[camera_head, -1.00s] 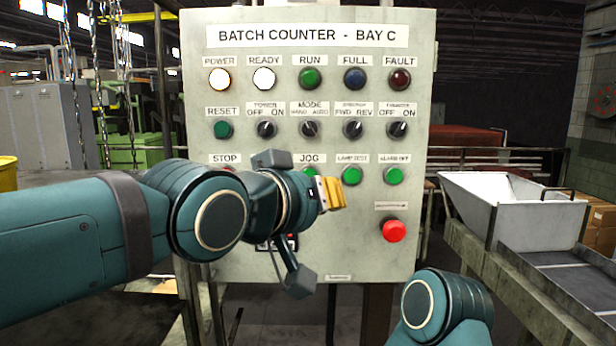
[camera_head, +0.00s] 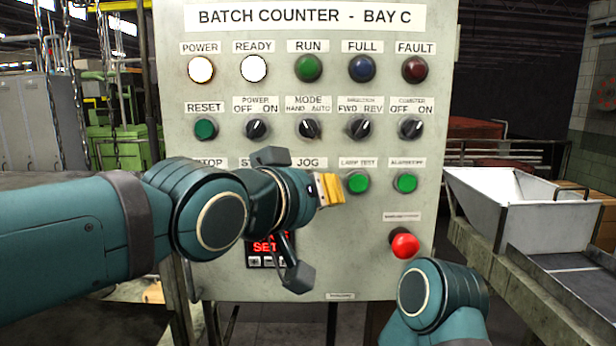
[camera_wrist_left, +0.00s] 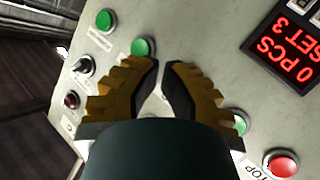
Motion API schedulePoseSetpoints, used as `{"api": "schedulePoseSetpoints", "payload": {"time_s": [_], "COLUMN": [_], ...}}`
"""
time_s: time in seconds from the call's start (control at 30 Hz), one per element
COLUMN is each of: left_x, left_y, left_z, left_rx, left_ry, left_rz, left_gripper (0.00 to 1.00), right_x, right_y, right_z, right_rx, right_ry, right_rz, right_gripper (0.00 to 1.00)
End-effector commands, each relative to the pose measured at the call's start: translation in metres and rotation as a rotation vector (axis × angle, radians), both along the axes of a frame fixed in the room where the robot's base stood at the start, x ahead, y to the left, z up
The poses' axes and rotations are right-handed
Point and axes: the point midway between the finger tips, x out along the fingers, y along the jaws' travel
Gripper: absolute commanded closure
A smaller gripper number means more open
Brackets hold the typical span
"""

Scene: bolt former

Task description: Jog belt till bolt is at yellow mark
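The grey panel (camera_head: 225,70) marked BATCH COUNTER - BAY C fills the middle of the head view. Its JOG label (camera_head: 304,163) shows just above my left gripper (camera_head: 334,189); the JOG button is hidden behind the gripper. In the left wrist view, the gripper's yellow-padded fingers (camera_wrist_left: 163,66) are close together with a narrow gap and nothing between them. I cannot tell whether they touch the panel. A red display (camera_wrist_left: 293,45) reads 0 PCS, SET 3. POWER (camera_head: 201,69) and READY (camera_head: 254,68) lamps are lit white. No bolt or yellow mark is recognisable. My right gripper is out of view.
Green LAMP TEST (camera_head: 357,182) and ALARM OFF (camera_head: 405,182) buttons sit right of the gripper. A red mushroom button (camera_head: 404,245) is above my right arm. The red STOP button (camera_wrist_left: 282,163) shows in the wrist view. A white hopper (camera_head: 520,210) stands at right.

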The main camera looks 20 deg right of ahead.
Motion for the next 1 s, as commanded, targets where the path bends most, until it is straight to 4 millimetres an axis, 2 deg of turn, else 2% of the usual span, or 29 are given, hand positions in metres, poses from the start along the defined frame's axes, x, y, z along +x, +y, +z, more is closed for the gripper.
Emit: {"api": "schedulePoseSetpoints", "payload": {"time_s": [0.43, 0.47, 0.5, 1.0], "left_x": [0.0048, 0.0048, 0.0047, 0.0047], "left_y": [-0.0013, -0.0013, -0.0012, -0.0011], "left_z": [-0.0001, -0.0001, 0.0000, 0.0000], "left_rx": [-0.001, -0.001, -0.001, 0.000], "left_ry": [0.000, 0.000, 0.000, -0.001], "left_rz": [0.002, 0.002, 0.002, 0.001], "left_gripper": [1.00, 0.95, 1.00, 1.00], "right_x": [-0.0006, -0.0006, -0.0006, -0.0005], "right_y": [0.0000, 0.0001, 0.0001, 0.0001], "right_z": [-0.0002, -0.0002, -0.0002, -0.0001], "right_rx": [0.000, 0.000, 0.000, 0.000], "right_ry": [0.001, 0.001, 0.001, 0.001], "right_rz": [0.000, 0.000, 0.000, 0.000], "right_gripper": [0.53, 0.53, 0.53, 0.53]}}
